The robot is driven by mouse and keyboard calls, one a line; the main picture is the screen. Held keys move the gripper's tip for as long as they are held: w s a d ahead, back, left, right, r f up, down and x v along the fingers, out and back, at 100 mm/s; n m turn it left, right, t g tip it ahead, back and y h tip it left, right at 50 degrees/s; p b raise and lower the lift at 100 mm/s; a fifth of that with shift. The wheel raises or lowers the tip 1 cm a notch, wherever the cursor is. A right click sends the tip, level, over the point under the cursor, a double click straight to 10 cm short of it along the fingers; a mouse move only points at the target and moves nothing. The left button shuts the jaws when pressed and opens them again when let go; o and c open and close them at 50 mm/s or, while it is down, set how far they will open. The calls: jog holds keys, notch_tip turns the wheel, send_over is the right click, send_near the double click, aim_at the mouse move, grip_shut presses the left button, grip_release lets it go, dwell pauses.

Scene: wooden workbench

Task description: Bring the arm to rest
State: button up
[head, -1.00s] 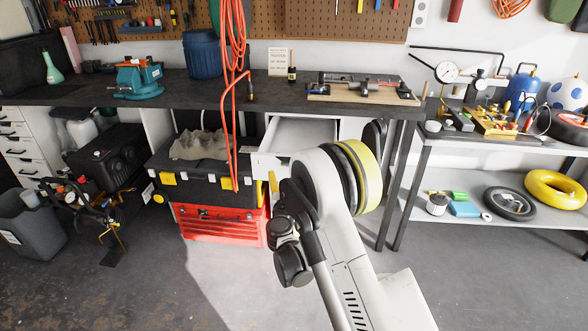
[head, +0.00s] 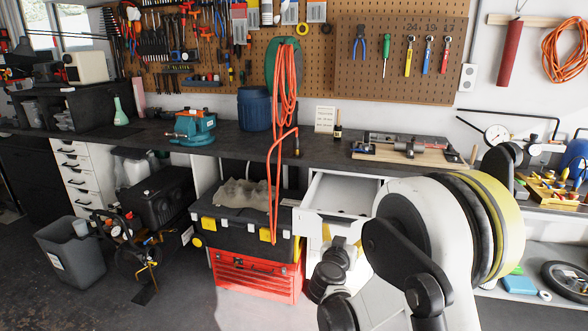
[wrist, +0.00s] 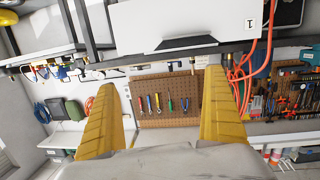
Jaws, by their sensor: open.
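My gripper (wrist: 163,118) shows in the wrist view as two yellow fingers spread wide, with nothing between them. Beyond them hang the pegboard (wrist: 172,108) and its tools, apart from the fingers. In the head view my white arm with its yellow band fills the lower right, and it hides most of what is behind it. The gripper itself cannot be clearly made out there. A white drawer (head: 342,192) under the workbench (head: 225,150) stands open, behind and left of the arm. A white panel marked 1 (wrist: 215,22) is at the top of the wrist view.
An orange hose (head: 285,85) hangs in front of the bench. A black toolbox (head: 240,228) sits on a red tool chest (head: 255,275). A blue vise (head: 193,127) and a blue barrel (head: 254,108) stand on the bench. The floor at the lower left is partly clear.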

jog(key=s+d+r+g+y, duration=0.1)
jog(key=s+d+r+g, duration=0.2)
jog(key=s, duration=0.4)
jog(key=s+d+r+g, duration=0.2)
jog(key=s+d+r, duration=0.15)
jog(key=s, duration=0.45)
jog(key=s+a+f+n+g+y, duration=0.1)
jog(key=s+a+n+y, duration=0.1)
jog(key=s, duration=0.9)
jog(key=s+a+n+g+y, duration=0.2)
jog(key=s+a+y, duration=0.1)
jog(key=s, duration=0.8)
jog(key=shift+a+f, duration=0.35)
jog(key=shift+a, duration=0.15)
jog(key=shift+w, duration=0.1)
